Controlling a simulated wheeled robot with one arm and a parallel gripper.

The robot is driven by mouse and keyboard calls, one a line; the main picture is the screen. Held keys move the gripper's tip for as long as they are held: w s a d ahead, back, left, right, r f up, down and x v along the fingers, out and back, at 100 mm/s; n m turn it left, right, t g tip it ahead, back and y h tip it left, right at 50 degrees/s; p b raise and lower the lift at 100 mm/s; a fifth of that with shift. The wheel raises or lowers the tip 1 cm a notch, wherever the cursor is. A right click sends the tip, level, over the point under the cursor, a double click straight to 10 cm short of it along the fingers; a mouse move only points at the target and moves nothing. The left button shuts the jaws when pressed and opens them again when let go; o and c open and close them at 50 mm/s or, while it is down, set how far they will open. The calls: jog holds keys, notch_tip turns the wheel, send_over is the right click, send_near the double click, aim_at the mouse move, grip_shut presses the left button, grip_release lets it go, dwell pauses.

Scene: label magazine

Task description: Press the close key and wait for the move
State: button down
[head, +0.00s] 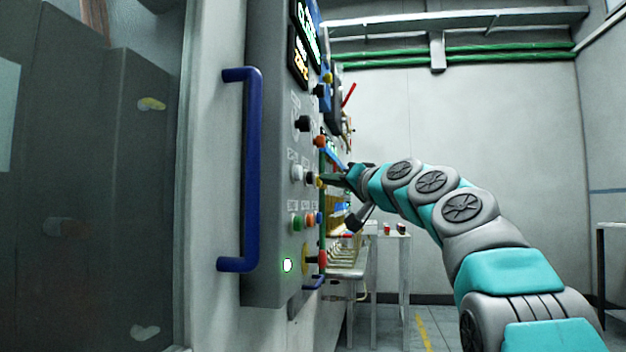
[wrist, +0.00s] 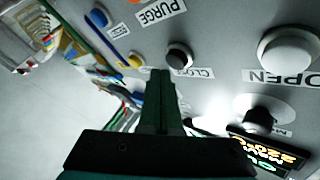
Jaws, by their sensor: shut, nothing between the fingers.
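The close key is a black round button (wrist: 179,56) beside a CLOSE label (wrist: 193,73) on the grey control panel. In the head view the dark key (head: 310,178) sits right of a white key. My gripper (wrist: 160,74) is shut and empty, its fingertips beside the black key in the wrist view. In the head view my gripper (head: 324,180) points at the panel at key height. I cannot tell whether the tips touch the key. The white OPEN key (wrist: 288,50) is to the right of it.
A PURGE label (wrist: 161,11) and a black knob (wrist: 260,117) are nearby on the panel. A blue handle (head: 252,170) runs down the panel's left side. Lit displays (head: 307,32) are at the top. Tables (head: 390,240) stand behind.

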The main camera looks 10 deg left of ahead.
jog(key=shift+d, duration=0.1)
jog(key=d+b, duration=0.1)
jog(key=d, duration=0.4)
jog(key=shift+s, duration=0.1)
jog(key=shift+a, duration=0.1)
dwell(0.7)
jog(key=s+d+f+m+g+h+p, duration=0.1)
jog(key=s+d+f+g+h, duration=0.3)
jog(key=f, duration=0.7)
jog(key=s+a+f+g+h, duration=0.1)
jog(key=s+f, duration=0.5)
jog(key=f, duration=0.5)
jog(key=s+d+f+m+g+h+p, duration=0.1)
jog(key=s+d+f+g+h, duration=0.3)
jog(key=f, duration=0.7)
jog(key=s+d+f+g+h, duration=0.1)
jog(key=s+d+f+g, duration=0.1)
jog(key=s+f, duration=0.6)
jog(key=s+d+f+g+h, duration=0.2)
jog(key=s+d+f, duration=0.3)
jog(key=s, duration=1.1)
jog(key=s+d+f+g+h, duration=0.1)
jog(key=s+d+f+g, duration=0.2)
jog(key=s+f, duration=0.8)
jog(key=shift+s+d+n+p, duration=0.4)
jog(key=shift+s+d, duration=0.35)
jog(key=shift+s, duration=0.1)
